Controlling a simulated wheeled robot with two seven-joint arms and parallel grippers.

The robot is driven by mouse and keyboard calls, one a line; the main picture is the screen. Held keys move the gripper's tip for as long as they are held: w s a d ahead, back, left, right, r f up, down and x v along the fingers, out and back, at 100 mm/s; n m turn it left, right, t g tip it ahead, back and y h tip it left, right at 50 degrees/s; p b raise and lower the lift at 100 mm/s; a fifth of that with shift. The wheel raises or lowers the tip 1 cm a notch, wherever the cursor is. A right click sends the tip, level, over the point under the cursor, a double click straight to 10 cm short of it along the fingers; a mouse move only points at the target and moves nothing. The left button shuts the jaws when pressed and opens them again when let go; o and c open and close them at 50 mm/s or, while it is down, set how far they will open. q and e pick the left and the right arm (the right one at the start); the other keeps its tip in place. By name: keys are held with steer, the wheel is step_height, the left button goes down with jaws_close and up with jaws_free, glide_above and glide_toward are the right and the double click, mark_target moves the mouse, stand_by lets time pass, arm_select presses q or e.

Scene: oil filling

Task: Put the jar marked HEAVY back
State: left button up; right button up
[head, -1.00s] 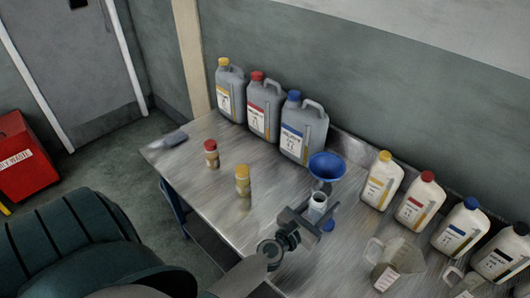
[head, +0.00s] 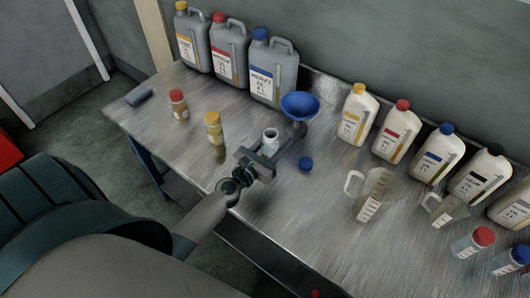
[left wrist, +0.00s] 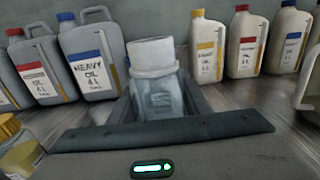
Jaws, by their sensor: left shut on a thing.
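My left gripper (head: 264,155) is shut on an uncapped jar (head: 270,139) with a pale open neck, held upright over the table. The jar also shows between the fingers in the left wrist view (left wrist: 155,80); its label is too blurred to read. A blue cap (head: 305,163) lies on the table to the jar's right. A blue funnel (head: 300,105) is just behind and right of the jar, apart from it. Two other small jars, one red-capped (head: 178,104) and one yellow-capped (head: 214,128), stand to the left. My right gripper is not in view.
Three grey cans stand at the back; the blue-capped one (head: 273,72) reads HEAVY OIL. White bottles (head: 356,115) line the right back. A clear measuring jug (head: 371,195) and more small jars (head: 472,243) are at the right. Table (head: 160,135) beside the left jars is bare.

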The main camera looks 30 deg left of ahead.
arm_select(q)
steer(key=a+f+b, duration=0.1)
steer(key=a+b, duration=0.1)
steer(key=a, duration=0.1)
steer(key=a+f+b, duration=0.1)
steer(key=shift+w+a+f, duration=0.1)
steer(key=shift+a+f, duration=0.25)
steer(key=shift+f+b, duration=1.95)
steer(key=shift+f, duration=0.1)
steer(key=shift+f, duration=0.15)
steer(key=o, duration=1.1)
steer(key=shift+o, duration=0.2)
